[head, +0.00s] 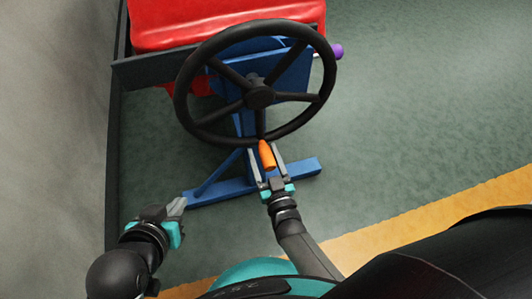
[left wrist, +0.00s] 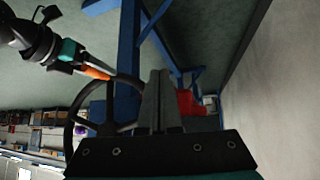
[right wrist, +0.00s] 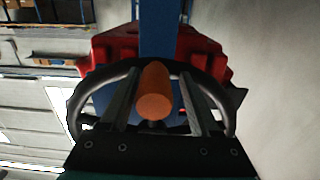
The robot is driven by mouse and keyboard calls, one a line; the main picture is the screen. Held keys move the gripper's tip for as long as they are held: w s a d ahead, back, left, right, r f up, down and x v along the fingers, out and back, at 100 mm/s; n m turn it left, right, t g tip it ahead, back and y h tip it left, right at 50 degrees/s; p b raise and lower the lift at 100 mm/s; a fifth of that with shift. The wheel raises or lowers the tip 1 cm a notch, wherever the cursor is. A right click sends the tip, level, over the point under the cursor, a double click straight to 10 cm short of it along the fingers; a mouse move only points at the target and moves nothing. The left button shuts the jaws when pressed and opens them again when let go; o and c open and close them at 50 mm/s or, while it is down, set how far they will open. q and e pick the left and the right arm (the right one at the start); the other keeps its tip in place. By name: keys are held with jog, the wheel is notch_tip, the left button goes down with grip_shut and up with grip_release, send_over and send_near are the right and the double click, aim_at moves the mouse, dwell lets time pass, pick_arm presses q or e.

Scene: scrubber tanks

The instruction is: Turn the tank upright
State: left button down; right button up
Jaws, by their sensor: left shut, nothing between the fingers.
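The red tank (head: 225,22) is at the top of the head view, on a blue stand (head: 240,187). A black steering-wheel-like handwheel (head: 259,95) is in front of it, with an orange knob (head: 267,155) on its near rim. My right gripper (head: 266,160) is open, with its fingers on either side of the knob. The right wrist view shows the knob (right wrist: 154,92) between the fingers with gaps beside it. My left gripper (head: 178,206) is shut and empty, low at the left near the stand's foot. Much of the tank is outside the head view.
A grey wall (head: 60,120) runs along the left, close to my left arm. A purple-tipped part (head: 337,50) sticks out to the right of the wheel. The green floor (head: 430,110) is clear at the right, with a yellow stripe (head: 440,212) nearer me.

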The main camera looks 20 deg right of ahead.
jog(key=shift+o, duration=0.4)
jog(key=shift+d, duration=0.15)
jog(key=shift+s+p, duration=0.35)
jog(key=shift+s, duration=0.45)
jog(key=s+p, duration=0.2)
jog(key=s, duration=0.4)
jog(key=shift+s+d, duration=0.15)
jog(key=shift+s, duration=0.15)
pick_arm(q)
jog(key=s+a+f+g+y+p, duration=0.1)
jog(key=s+a+f+g+y, duration=0.1)
jog(key=s+a+g, duration=0.1)
jog(key=shift+s+a+f+n+g, duration=0.3)
jog(key=shift+s+a+g, duration=0.1)
jog(key=shift+a, duration=0.2)
pick_arm(e)
jog(key=s, duration=0.7)
jog(key=shift+d, duration=0.1)
